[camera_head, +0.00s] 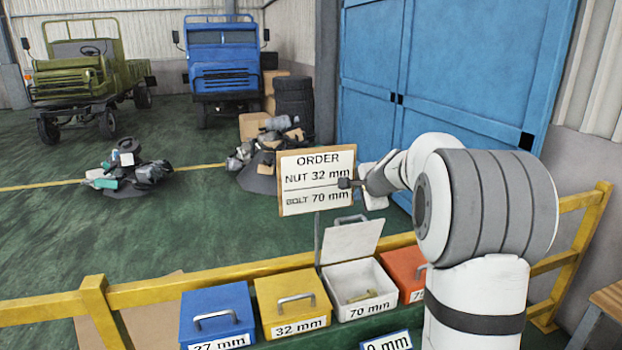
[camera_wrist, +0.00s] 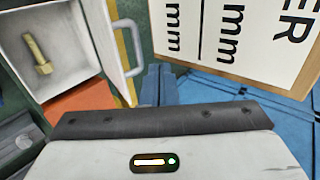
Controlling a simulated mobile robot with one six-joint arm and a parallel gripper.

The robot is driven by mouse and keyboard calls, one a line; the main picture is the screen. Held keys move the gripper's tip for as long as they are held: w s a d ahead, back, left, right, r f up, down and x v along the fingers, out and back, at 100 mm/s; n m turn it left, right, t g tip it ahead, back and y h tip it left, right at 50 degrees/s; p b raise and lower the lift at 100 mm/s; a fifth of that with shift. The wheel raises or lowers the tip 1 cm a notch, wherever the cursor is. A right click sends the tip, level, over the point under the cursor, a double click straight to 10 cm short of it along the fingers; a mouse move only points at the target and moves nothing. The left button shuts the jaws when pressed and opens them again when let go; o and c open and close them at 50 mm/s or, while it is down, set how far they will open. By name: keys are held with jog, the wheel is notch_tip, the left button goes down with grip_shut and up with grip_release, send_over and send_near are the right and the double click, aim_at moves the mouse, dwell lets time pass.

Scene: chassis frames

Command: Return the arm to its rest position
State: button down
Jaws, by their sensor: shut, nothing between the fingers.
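My arm (camera_head: 484,207) is raised and stretched out at the right in the head view. My gripper (camera_head: 345,183) is at its end, in front of the right edge of the order board (camera_head: 300,163), which reads nut 32 mm and bolt 70 mm. In the wrist view my gripper (camera_wrist: 158,84) is shut and empty, with the board (camera_wrist: 285,85) to its upper right. I cannot tell whether it touches the board.
The white 70 mm box (camera_head: 339,276) stands open with its lid (camera_head: 350,243) up and a brass bolt (camera_wrist: 38,55) inside. The blue 27 mm box (camera_head: 213,309) and yellow 32 mm box (camera_head: 290,292) are shut. A yellow rail (camera_head: 190,285) runs behind them.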

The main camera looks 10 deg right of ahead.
jog(key=s+a+f+n+g+b, duration=0.2)
jog(key=s+a+n, duration=0.25)
jog(key=s, duration=0.45)
jog(key=s+a+f+n+g+b, duration=0.15)
jog(key=s+a+n, duration=0.3)
jog(key=s, duration=0.45)
jog(key=s+a+f+n+g+b, duration=0.1)
jog(key=s+f+n, duration=0.2)
jog(key=s, duration=0.8)
jog(key=s+a+f+n+g+h+b, duration=0.1)
jog(key=s+f+n, duration=0.3)
jog(key=s, duration=0.7)
notch_tip(320, 180, down, 3)
jog(key=shift+s+r+g+b, duration=0.15)
jog(key=shift+s+g+b, duration=0.25)
jog(key=shift+g+b, duration=0.25)
